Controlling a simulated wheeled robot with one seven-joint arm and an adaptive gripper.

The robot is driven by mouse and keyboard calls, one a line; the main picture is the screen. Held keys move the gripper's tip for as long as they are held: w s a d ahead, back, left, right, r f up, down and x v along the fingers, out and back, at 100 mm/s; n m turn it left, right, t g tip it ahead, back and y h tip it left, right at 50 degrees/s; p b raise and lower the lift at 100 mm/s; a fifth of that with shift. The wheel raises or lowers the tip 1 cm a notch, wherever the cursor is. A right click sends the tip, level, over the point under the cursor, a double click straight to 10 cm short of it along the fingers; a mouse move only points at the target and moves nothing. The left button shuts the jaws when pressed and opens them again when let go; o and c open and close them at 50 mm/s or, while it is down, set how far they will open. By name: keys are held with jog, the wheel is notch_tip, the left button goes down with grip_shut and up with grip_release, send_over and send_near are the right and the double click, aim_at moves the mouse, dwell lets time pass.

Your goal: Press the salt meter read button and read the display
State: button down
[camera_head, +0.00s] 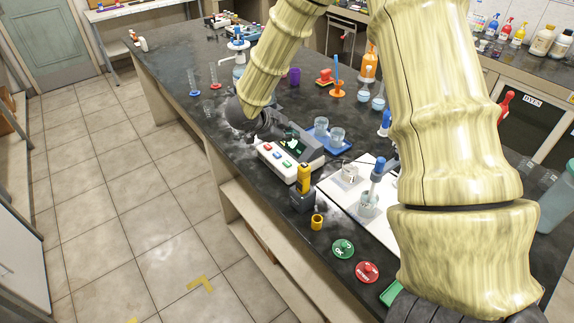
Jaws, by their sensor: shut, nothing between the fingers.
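A grey bench meter (311,149) with a sloped top stands near the bench's left edge, and I take it for the salt meter. A pale greenish patch like a display shows on it, too small to read. A white button panel (284,162) in front carries a red, a green and a blue button. My gripper (281,133) is dark and shut with nothing in it. It reaches down over the meter's left part, just behind the buttons. I cannot tell whether it touches anything. My gripper and arm hide part of the meter.
A yellow handheld device (303,180) stands in a dark block right in front of the panel. A blue tray (340,146) with beakers lies behind the meter. A white mat (337,193) with glassware lies to the right. Green (343,248) and red (367,271) round buttons sit nearer.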

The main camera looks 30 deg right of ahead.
jog(key=b, duration=0.5)
send_over(289, 165)
notch_tip(289, 165, down, 6)
jog(key=shift+w+d+r, duration=0.1)
jog(key=shift+r, duration=0.1)
jog(key=shift+f, duration=1.2)
jog(key=shift+f, duration=0.2)
jog(key=shift+f, duration=0.2)
jog(key=shift+f+b, duration=0.35)
jog(key=shift+f, duration=0.1)
dwell(0.9)
dwell(0.3)
jog(key=shift+r+p, duration=0.85)
jog(key=shift+r, duration=0.05)
jog(key=shift+r, duration=0.1)
jog(key=shift+r+p, duration=2.05)
jog(key=shift+r, duration=0.3)
